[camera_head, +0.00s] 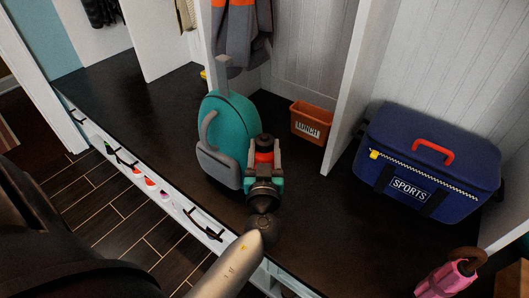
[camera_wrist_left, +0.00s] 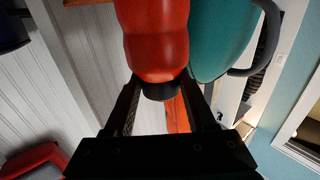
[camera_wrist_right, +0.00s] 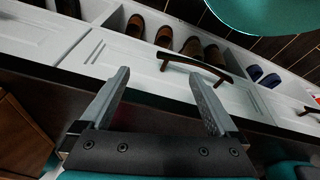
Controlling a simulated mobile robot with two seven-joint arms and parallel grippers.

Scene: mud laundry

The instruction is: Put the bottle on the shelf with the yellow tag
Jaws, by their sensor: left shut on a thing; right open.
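The red bottle (camera_head: 263,157) with a dark cap is held upright by my left gripper (camera_head: 264,165) above the dark bench, in front of the teal backpack. In the left wrist view the red bottle (camera_wrist_left: 155,35) shows large, with its black end (camera_wrist_left: 160,90) between the fingers of my left gripper (camera_wrist_left: 160,100). My right gripper (camera_wrist_right: 160,85) is open and empty in the right wrist view, facing white drawers; it is not in the head view. I cannot clearly make out a shelf with a yellow tag.
A teal backpack (camera_head: 232,125), an orange bin (camera_head: 311,122) and a blue sports bag (camera_head: 425,165) with a yellow tab stand on the dark bench (camera_head: 130,100). A pink item (camera_head: 447,281) is at lower right. White partitions (camera_head: 345,90) divide the bench.

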